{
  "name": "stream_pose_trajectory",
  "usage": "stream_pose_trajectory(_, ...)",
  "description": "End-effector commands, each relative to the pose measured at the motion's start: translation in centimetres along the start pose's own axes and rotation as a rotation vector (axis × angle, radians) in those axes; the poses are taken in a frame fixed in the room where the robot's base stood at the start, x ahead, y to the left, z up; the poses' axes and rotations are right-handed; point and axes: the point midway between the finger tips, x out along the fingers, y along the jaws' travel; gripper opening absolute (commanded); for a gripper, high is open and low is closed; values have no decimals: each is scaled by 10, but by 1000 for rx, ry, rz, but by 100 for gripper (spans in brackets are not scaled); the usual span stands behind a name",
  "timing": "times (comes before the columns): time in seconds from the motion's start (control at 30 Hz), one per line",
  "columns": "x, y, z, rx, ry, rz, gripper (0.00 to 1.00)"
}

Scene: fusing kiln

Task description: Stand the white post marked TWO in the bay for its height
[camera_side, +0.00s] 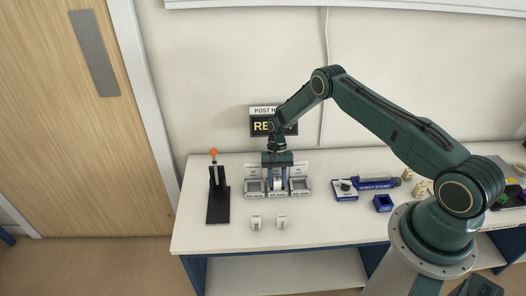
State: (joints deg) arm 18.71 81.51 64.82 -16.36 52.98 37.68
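My gripper (277,178) points down over the middle one of three grey bays at the back of the table. A white post (277,184) shows between its fingers, upright at the middle bay. I cannot tell whether the fingers press on it or whether it rests on the bay floor. The left bay (246,187) and right bay (307,187) look empty. Two more white posts (256,222) (282,222) stand on the table in front of the bays. Their markings, and the bay labels, are too small to read; I cannot tell which post is TWO.
A black stand with an orange ball (214,152) is at the left. A dark sign (262,127) is behind the bays. To the right are a white-and-blue block (345,189), a blue bar (374,184) and a blue square holder (383,203).

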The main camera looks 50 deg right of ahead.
Motion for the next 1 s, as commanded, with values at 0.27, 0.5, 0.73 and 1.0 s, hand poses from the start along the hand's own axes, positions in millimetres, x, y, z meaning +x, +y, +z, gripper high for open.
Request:
stream_pose_trajectory(0.27,-21,0,4,1,2,-1,49)
stream_pose_trajectory(0.5,-60,0,3,-1,3,-2,49)
stream_pose_trajectory(0.73,-98,0,3,0,2,-2,49)
stream_pose_trajectory(1.0,-125,0,3,1,1,-1,49)
